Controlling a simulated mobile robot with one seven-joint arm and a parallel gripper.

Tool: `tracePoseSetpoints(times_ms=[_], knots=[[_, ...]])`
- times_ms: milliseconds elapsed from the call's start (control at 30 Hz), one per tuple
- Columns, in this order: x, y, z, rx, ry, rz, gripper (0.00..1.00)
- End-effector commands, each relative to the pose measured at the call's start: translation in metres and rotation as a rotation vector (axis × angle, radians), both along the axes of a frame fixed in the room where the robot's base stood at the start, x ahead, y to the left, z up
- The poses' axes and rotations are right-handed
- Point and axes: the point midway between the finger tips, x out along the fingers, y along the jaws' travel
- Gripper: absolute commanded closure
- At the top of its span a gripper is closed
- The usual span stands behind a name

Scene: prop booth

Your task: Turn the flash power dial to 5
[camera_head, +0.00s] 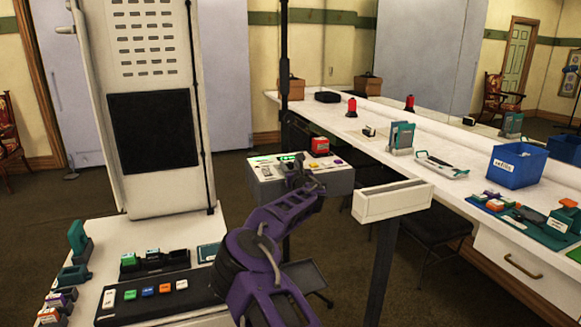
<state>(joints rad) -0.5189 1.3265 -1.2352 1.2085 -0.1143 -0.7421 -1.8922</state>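A grey box with a light top panel (262,173) stands on a pole in the middle of the view. Its panel has a green strip, an orange spot and small markings.
A red-and-dark item (320,146) sits at the box's back right. A long white counter (375,150) runs along the right, with a blue bin (517,165) and several small items. At lower left, a button strip (150,295) lies on a white surface.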

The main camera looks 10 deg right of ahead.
Motion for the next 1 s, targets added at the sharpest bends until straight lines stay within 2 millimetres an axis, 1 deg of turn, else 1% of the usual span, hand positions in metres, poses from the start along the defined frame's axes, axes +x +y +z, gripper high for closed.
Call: tracePoseSetpoints(times_ms=[33,167,200,233,467,600,800,1000], knots=[[-0.0001,0.0,0.0001,0.0,0.0,0.0,0.66],[-0.0001,0.0,0.0001,0.0,0.0,0.0,0.89],[-0.0001,0.0,0.0002,0.0,0.0,0.0,0.96],[-0.0001,0.0,0.0002,0.0,0.0,0.0,1.0],[0.0004,-0.0012,0.0003,-0.001,-0.001,0.018,1.0],[0.0014,-0.0052,0.0008,-0.001,-0.002,0.102,1.0],[0.002,-0.0057,0.0008,-0.001,-0.002,0.241,1.0],[0.0012,-0.0045,0.0006,0.001,-0.001,0.282,1.0]])
